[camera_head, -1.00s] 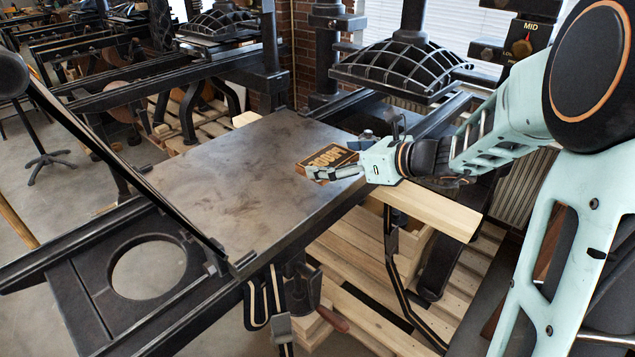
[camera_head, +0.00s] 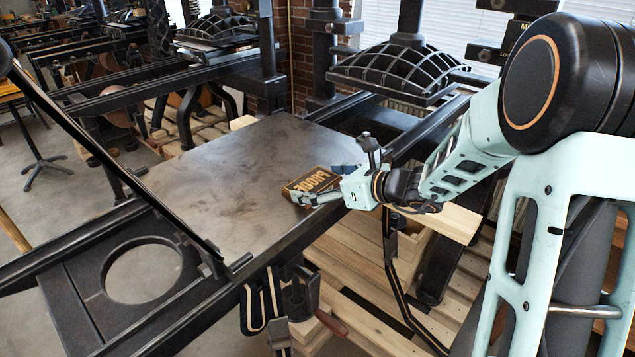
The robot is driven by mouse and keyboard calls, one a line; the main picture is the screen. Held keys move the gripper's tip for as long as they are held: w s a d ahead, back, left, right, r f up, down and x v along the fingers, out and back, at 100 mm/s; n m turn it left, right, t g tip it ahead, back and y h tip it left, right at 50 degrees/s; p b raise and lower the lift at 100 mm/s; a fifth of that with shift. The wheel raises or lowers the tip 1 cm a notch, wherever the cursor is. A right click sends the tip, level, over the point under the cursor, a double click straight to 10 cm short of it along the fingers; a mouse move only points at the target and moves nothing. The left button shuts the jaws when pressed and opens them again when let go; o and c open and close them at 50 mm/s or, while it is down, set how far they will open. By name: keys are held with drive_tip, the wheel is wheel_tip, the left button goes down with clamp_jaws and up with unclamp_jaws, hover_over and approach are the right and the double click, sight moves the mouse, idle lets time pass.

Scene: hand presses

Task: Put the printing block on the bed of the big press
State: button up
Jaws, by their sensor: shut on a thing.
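The printing block (camera_head: 310,182) is a dark rectangular block with pale raised letters on its face. It is at the right edge of the big press's flat metal bed (camera_head: 215,190). My gripper (camera_head: 322,190) comes from the right and is shut on the block, with one pale finger along its near side. The far finger is partly hidden. The block looks on or just above the bed; I cannot tell whether it touches.
A ribbed black platen (camera_head: 397,70) hangs behind my arm. A black frame bar (camera_head: 110,170) slants along the bed's left side. A pale wooden board (camera_head: 445,218) lies below my wrist. Most of the bed is bare.

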drive_tip(key=o, duration=1.1)
drive_tip(key=shift+o, duration=0.2)
drive_tip(key=p+v, duration=0.1)
drive_tip(key=v, duration=1.1)
drive_tip(key=shift+r+p, duration=0.2)
drive_tip(key=shift+p, duration=0.1)
